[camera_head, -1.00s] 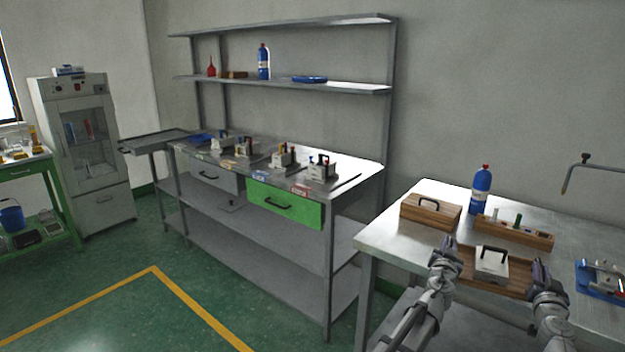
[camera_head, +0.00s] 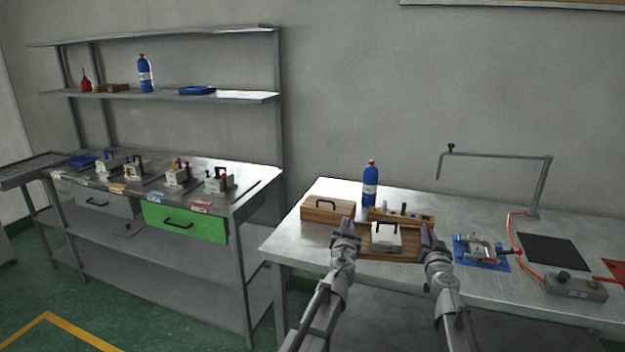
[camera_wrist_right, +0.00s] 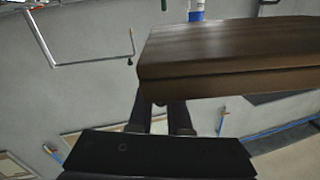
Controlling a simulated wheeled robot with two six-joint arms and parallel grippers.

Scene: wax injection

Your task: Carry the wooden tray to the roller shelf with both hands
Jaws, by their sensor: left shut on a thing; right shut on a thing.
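The wooden tray (camera_head: 409,250) is at the front of the right-hand metal table in the head view. A pale metal mould block (camera_head: 386,238) with a dark handle sits in it. My left gripper (camera_head: 345,241) is shut on the tray's left end, and my right gripper (camera_head: 428,243) is shut on its right end. In the right wrist view the tray (camera_wrist_right: 230,55) fills the upper right, above my right gripper's fingers (camera_wrist_right: 163,103). I cannot tell how far the tray is above the table. A grey multi-level shelf bench (camera_head: 150,255) stands at the left; no rollers can be made out.
The metal table (camera_head: 290,237) carries a lidded wooden box (camera_head: 326,209), a blue bottle (camera_head: 370,186), a wooden holder (camera_head: 425,219), a blue clamp fixture (camera_head: 482,250) and a control box (camera_head: 575,288). A green drawer (camera_head: 185,222) juts from the bench. Floor at lower left is clear.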

